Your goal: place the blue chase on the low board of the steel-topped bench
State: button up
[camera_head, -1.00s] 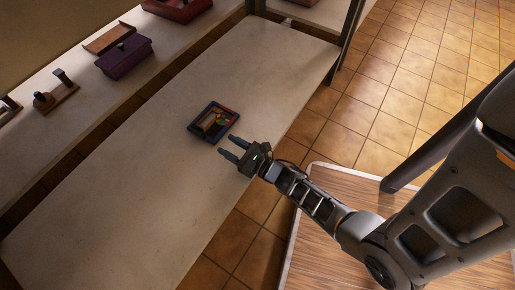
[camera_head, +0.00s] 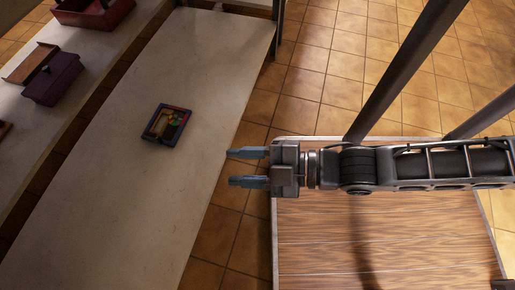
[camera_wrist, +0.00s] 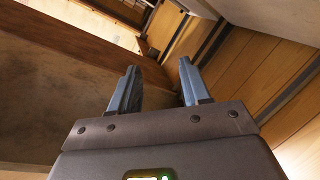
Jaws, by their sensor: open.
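The blue chase (camera_head: 166,125) is a small dark blue frame with coloured blocks and a tan piece inside. It lies flat on a long pale low surface (camera_head: 130,195) in the head view. I cannot tell from these frames whether this surface is the low board of the steel-topped bench. My gripper (camera_head: 240,168) is open and empty. It is to the right of the chase and apart from it, past the surface's right edge. In the wrist view my gripper (camera_wrist: 158,85) has nothing between its fingers, and the chase does not show there.
A higher pale shelf (camera_head: 60,125) runs along the left, with a purple box (camera_head: 53,80), a brown wooden tray (camera_head: 31,63) and a red tray (camera_head: 93,12) on it. Tiled floor (camera_head: 315,65) lies to the right. The pale surface around the chase is mostly clear.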

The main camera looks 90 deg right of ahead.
notch_tip(320, 180, up, 9)
jog(key=s+a+m+y, duration=0.1)
jog(key=s+m+y, duration=0.1)
jog(key=m, duration=0.4)
jog(key=shift+s+a+f+m+g, duration=0.15)
jog(key=shift+s+a+m+g, duration=0.15)
jog(key=shift+s+m+g, duration=0.1)
dwell(0.5)
notch_tip(320, 180, up, 31)
jog(key=p, duration=3.1)
